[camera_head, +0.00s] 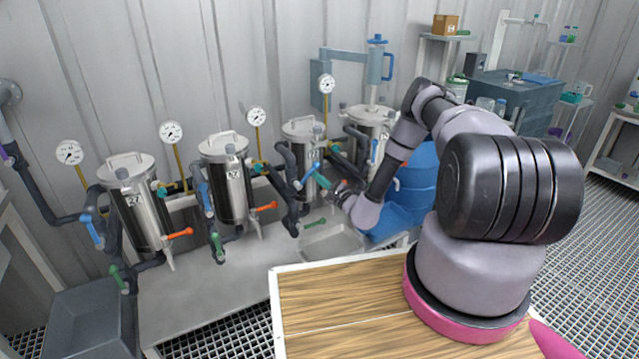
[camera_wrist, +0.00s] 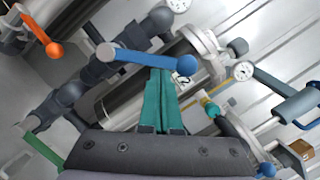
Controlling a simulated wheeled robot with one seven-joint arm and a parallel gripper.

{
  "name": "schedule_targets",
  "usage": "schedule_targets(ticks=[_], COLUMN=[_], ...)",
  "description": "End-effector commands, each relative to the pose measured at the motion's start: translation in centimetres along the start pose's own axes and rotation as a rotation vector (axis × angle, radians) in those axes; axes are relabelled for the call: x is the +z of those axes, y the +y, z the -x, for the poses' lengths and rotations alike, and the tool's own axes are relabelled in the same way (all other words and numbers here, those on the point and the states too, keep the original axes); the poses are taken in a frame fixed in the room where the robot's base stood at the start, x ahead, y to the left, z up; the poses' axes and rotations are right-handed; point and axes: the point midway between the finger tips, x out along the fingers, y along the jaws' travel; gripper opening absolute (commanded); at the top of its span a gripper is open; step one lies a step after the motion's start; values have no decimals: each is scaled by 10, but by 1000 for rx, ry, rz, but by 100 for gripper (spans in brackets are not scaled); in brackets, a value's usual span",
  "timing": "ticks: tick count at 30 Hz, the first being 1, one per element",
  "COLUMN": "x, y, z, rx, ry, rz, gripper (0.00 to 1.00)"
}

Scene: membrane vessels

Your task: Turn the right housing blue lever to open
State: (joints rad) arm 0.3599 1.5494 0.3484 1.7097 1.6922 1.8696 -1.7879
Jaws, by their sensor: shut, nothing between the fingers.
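Several steel housings stand in a row in the head view. The third from the left (camera_head: 302,135) has a blue lever (camera_head: 307,175) on its pipework, slanting up to the right. My gripper (camera_head: 324,182), with teal fingers, is just right of this lever. In the wrist view the blue lever (camera_wrist: 140,58) with its round ball end crosses right at the fingertips. My gripper (camera_wrist: 165,75) is shut and empty there, its tips against or just short of the lever; I cannot tell if they touch. The fourth housing (camera_head: 372,122) is partly hidden by my arm.
An orange lever (camera_wrist: 42,32) and a green lever (camera_wrist: 42,150) are to the left in the wrist view. Pressure gauges (camera_head: 257,117) rise behind the housings. A pale tray (camera_head: 330,243) lies below my gripper. A blue barrel (camera_head: 415,180) stands behind my arm.

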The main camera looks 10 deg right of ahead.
Motion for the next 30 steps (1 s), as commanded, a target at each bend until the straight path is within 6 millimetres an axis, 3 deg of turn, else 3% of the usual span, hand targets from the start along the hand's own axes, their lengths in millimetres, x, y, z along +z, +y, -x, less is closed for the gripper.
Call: schedule_targets(ticks=[21,30], x=[44,50], y=[-4,-2], z=[-11,-13], rx=[148,148], ry=[-3,-1], rz=[587,589], gripper=[0,0])
